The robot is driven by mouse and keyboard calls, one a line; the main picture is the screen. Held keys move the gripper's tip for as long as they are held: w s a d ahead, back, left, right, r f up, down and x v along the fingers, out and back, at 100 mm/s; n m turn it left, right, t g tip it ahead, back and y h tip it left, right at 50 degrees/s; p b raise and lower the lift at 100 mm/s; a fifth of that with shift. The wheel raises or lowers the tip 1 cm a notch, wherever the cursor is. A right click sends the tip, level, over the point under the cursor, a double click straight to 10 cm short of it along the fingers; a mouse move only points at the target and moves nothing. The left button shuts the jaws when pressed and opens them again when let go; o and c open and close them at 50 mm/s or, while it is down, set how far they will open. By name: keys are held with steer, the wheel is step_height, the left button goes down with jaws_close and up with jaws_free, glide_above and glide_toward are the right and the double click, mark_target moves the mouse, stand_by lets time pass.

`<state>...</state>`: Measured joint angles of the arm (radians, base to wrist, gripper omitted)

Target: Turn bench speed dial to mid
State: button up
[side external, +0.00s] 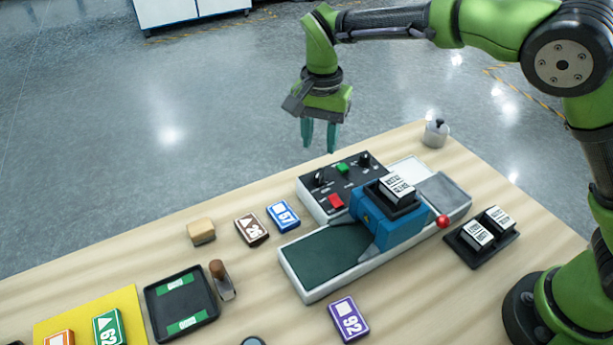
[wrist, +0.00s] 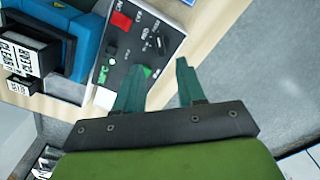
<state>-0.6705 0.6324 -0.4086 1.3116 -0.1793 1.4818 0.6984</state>
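The bench machine's dark control panel (side external: 343,190) carries black knobs, a red button (side external: 336,202) and a green button (side external: 343,168). One black knob (side external: 320,177) is at its left end and another (side external: 365,159) at its far right. In the wrist view the panel (wrist: 128,48) also shows a black knob (wrist: 160,45) near its edge. The labels are too small to tell which knob is the speed dial, or its setting. My gripper (side external: 319,143) is open and empty, above the panel's far edge and apart from it. Its fingers (wrist: 160,66) point toward the panel in the wrist view.
A blue roller unit (side external: 385,220) with a labelled block on top stands beside the panel. A red ball knob (side external: 443,221) sticks out at its right. A metal canister (side external: 436,132) stands at the back corner. Labelled boxes (side external: 251,229) and a black tray (side external: 181,302) lie leftward.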

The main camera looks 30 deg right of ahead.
mark_target(319, 172)
step_height(319, 172, down, 8)
stand_by(0.5)
jaws_close()
